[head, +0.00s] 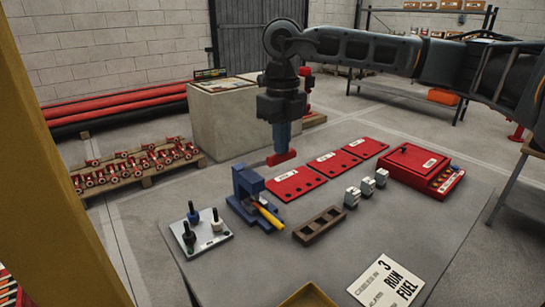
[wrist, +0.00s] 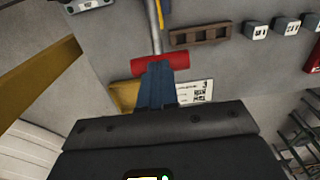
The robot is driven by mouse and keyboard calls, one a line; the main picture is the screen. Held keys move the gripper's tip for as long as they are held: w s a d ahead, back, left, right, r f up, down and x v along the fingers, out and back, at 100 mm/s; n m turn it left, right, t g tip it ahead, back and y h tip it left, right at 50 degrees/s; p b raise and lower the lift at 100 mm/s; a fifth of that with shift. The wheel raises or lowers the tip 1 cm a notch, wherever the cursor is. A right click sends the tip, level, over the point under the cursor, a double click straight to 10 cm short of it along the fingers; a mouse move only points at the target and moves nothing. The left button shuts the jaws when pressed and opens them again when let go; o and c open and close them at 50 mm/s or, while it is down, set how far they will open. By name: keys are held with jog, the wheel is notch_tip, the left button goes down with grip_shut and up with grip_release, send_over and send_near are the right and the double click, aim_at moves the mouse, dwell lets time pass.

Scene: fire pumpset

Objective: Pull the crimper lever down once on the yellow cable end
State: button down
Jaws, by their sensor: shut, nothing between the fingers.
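The blue crimper (head: 248,192) stands on the grey table, with the yellow cable end (head: 268,215) at its front right side. The yellow cable end also shows at the top of the wrist view (wrist: 160,14). The crimper's lever has a red grip (head: 281,159). In the wrist view the red grip (wrist: 178,60) lies crosswise at the end of a grey rod. My gripper (head: 283,146) points down with its blue fingers shut and empty. In the wrist view its fingertips (wrist: 156,68) overlap the red grip; I cannot tell whether they touch it.
A plate with black and white posts (head: 207,234) stands left of the crimper. A brown slotted block (head: 319,226), several grey blocks (head: 352,197), red plates (head: 297,184) and a red box (head: 422,170) lie to the right. A yellow tray (head: 308,297) and white sign (head: 388,282) are at the front.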

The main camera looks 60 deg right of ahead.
jog(key=shift+w+f+b, duration=0.1)
jog(key=shift+f+b, duration=0.55)
jog(key=shift+f, duration=0.3)
jog(key=shift+s+a+f+b, duration=0.15)
jog(key=shift+s+f+b, duration=0.2)
jog(key=shift+f+b, duration=0.3)
jog(key=shift+s+a+f+b, duration=0.15)
jog(key=shift+s+f+b, duration=0.2)
jog(key=shift+f+b, duration=0.2)
jog(key=shift+r, duration=0.1)
jog(key=shift+s+a+f+b, duration=0.15)
jog(key=shift+s+f+b, duration=0.15)
jog(key=shift+f+b, duration=0.45)
jog(key=shift+s+a+f+b, duration=0.1)
jog(key=shift+s+f+b, duration=0.15)
jog(key=shift+f+b, duration=0.5)
jog(key=shift+r, duration=0.1)
